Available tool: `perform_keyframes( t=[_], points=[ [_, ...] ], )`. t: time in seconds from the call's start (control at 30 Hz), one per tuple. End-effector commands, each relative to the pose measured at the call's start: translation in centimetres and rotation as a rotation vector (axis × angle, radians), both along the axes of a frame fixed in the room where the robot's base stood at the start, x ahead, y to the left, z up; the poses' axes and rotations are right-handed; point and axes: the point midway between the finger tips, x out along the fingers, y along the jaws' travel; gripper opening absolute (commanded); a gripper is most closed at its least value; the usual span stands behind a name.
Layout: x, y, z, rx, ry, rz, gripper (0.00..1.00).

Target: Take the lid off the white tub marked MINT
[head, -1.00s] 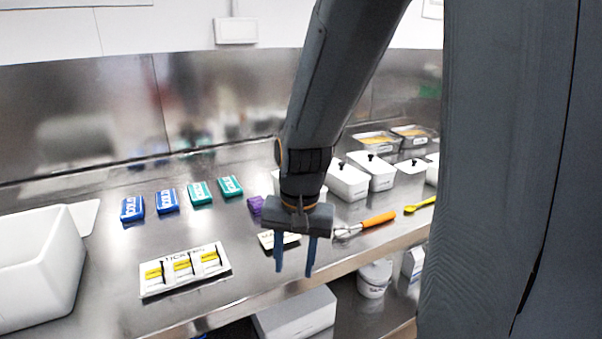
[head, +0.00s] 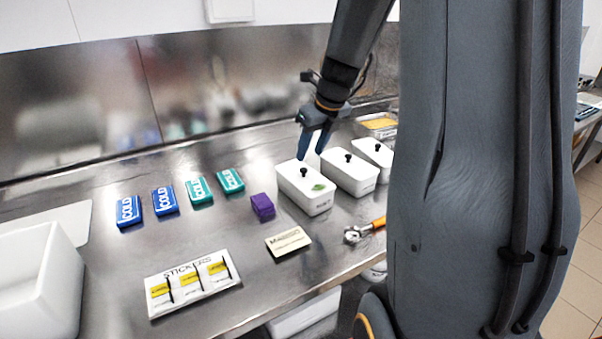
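Three white lidded tubs with black knobs stand in a row on the steel counter. The nearest-left tub (head: 305,190) has a green leaf mark and small dark lettering on its front end, too small to read surely but looking like MINT. Its white lid is on, with a black knob (head: 303,172) on top. My gripper (head: 311,150) hangs above and just behind this knob, blue fingers pointing down. The fingers are apart with nothing visible between them. The other tubs, the middle one (head: 349,176) and the right one (head: 374,152), are also lidded.
Left of the tub sit a purple block (head: 262,206), a small label card (head: 288,241) and blue and green COLD packs (head: 164,200). A sticker sheet (head: 193,283) lies in front, an orange-handled scoop (head: 361,232) at right. A white bin (head: 40,285) stands far left.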

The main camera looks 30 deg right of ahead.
Motion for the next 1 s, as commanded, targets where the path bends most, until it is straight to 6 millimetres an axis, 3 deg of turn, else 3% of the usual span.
perform_keyframes(
  t=[0.6, 0.9, 1.0],
  points=[
    [2.5, 0.6, -6.2, -0.001, 0.003, 0.005, 0.40],
    [2.7, 0.6, -6.5, -0.001, 0.001, 0.006, 0.40],
    [2.6, 0.7, -6.5, -0.002, 0.001, 0.007, 0.24]
  ],
)
